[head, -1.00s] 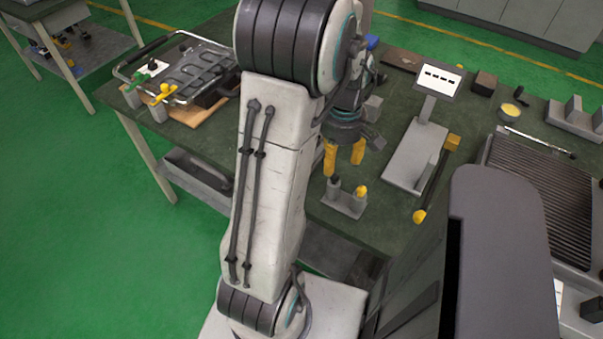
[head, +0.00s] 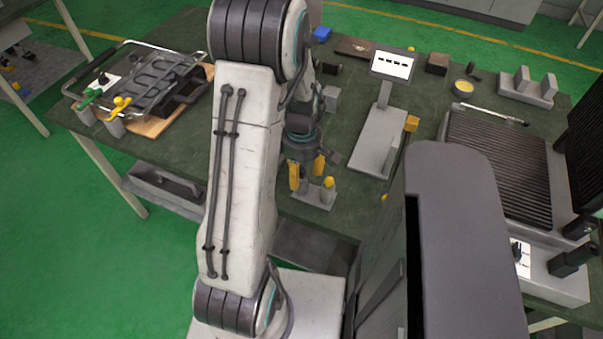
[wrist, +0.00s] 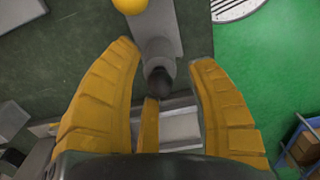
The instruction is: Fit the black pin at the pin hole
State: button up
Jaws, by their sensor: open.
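The black pin (wrist: 160,84) shows in the wrist view as a dark round end on a grey post (wrist: 158,52). In the head view my gripper (head: 306,180) points down at the left post of a small grey stand (head: 316,196), and the pin is mostly hidden there. A yellow-topped pin (head: 328,182) stands on the stand's right post. I cannot tell which opening is the pin hole.
A metal-framed tray fixture (head: 150,75) with green and yellow handles is at the table's left. A grey stand with a sign (head: 393,66) is behind and right of my gripper. A ribbed dark block (head: 497,150) is at the right.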

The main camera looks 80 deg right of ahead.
grip_shut()
dwell(0.5)
jog(key=shift+r, duration=0.1)
